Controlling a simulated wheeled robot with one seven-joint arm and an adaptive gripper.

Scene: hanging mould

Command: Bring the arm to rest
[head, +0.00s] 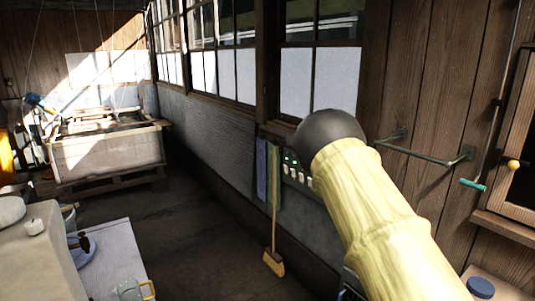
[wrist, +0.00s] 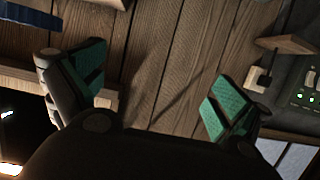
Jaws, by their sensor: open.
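My gripper (wrist: 157,84) shows in the wrist view with its two green-padded fingers spread wide apart. Nothing is between them; only a brown plank surface shows behind. My arm (head: 375,215), a pale yellow, bamboo-like link with a dark round end, rises from the lower right of the head view. My gripper is not visible in the head view.
In the head view, a plank wall (head: 425,85) with a green metal rail (head: 425,147) stands close to my arm. A broom (head: 273,262) leans by the window wall. A pale worktop (head: 110,255) is at lower left, a large vat (head: 108,155) further back. The floor between is clear.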

